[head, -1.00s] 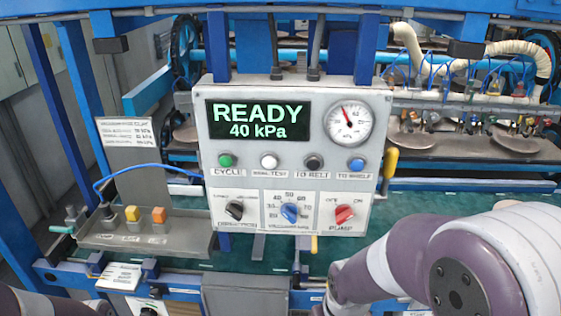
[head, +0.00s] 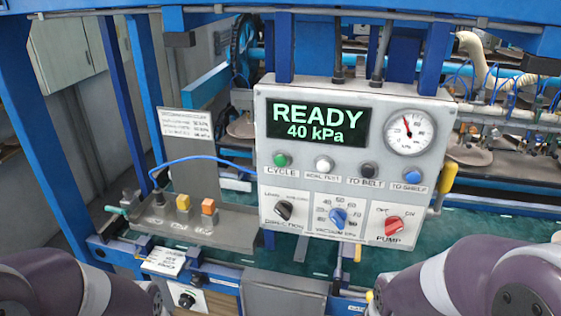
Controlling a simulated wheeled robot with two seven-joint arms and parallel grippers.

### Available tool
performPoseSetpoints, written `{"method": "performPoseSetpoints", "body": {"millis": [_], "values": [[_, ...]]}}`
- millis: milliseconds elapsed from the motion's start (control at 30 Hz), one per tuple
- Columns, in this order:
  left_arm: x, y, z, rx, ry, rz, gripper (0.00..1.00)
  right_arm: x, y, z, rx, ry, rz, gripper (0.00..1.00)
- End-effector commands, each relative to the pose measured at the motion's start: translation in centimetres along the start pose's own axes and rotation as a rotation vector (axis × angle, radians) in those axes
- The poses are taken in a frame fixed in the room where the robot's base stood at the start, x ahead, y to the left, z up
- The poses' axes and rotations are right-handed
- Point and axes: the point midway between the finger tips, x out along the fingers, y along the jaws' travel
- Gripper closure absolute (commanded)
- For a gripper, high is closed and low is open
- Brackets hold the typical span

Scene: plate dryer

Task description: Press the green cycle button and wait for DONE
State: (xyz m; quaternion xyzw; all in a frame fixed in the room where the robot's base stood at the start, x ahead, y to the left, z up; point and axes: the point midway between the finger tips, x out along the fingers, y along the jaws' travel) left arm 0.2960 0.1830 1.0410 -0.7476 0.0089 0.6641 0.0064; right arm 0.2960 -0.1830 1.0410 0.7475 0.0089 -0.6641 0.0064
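The green cycle button (head: 281,160) is at the left end of the button row on the grey control panel (head: 262,120), above the label CYCLE. The panel's display (head: 318,122) reads READY and 40 kPa. Nothing touches the button. Both my arms show at the bottom of the head view, one in the lower left and one in the lower right. Neither gripper is in the picture.
A white button (head: 324,164), a black button (head: 369,170) and a blue button (head: 412,176) share the row. Three knobs sit below, and a gauge (head: 410,132) sits upper right. Blue frame posts flank the panel.

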Motion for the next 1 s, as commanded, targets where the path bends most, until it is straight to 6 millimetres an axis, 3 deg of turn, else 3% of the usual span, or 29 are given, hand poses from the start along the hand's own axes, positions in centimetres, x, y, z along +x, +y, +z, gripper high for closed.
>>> {"method": "performPoseSetpoints", "body": {"millis": [133, 200, 267, 1000], "values": [[0.00, 0.00, 0.00, 0.000, 0.000, 0.000, 0.61, 0.00, 0.00, 0.00, 0.000, 0.000, 0.000, 0.61], [0.00, 0.00, 0.00, 0.000, 0.000, 0.000, 0.61, 0.00, 0.00, 0.00, 0.000, 0.000, 0.000, 0.83], [0.00, 0.00, 0.00, 0.000, 0.000, 0.000, 0.61, 0.00, 0.00, 0.00, 0.000, 0.000, 0.000, 1.00], [0.00, 0.00, 0.00, 0.000, 0.000, 0.000, 0.61, 0.00, 0.00, 0.00, 0.000, 0.000, 0.000, 1.00]]}}
